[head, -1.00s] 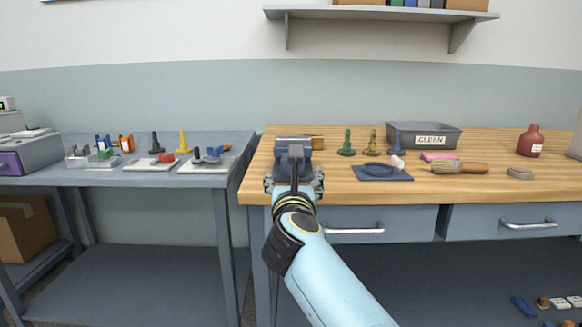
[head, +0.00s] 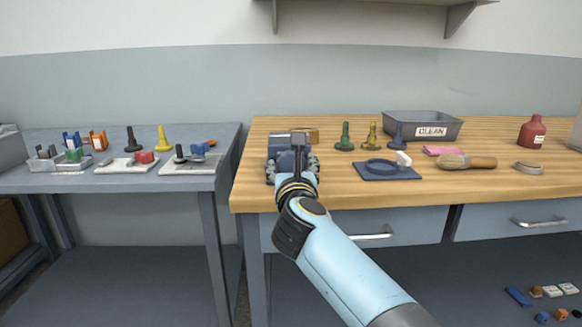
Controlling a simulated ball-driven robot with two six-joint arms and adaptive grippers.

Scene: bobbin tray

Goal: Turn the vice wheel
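The blue-grey vice (head: 279,142) stands at the left end of the wooden bench, with a brass-coloured piece (head: 313,134) at its back right. Its wheel cannot be made out, as my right arm covers the vice's front. My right gripper (head: 298,145) is at the front of the vice, seen from behind and overlapping it. Whether the fingers touch the wheel, or are open or shut, cannot be told. My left gripper is not in view.
A grey table (head: 190,186) with small fixtures stands left, across a narrow gap.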

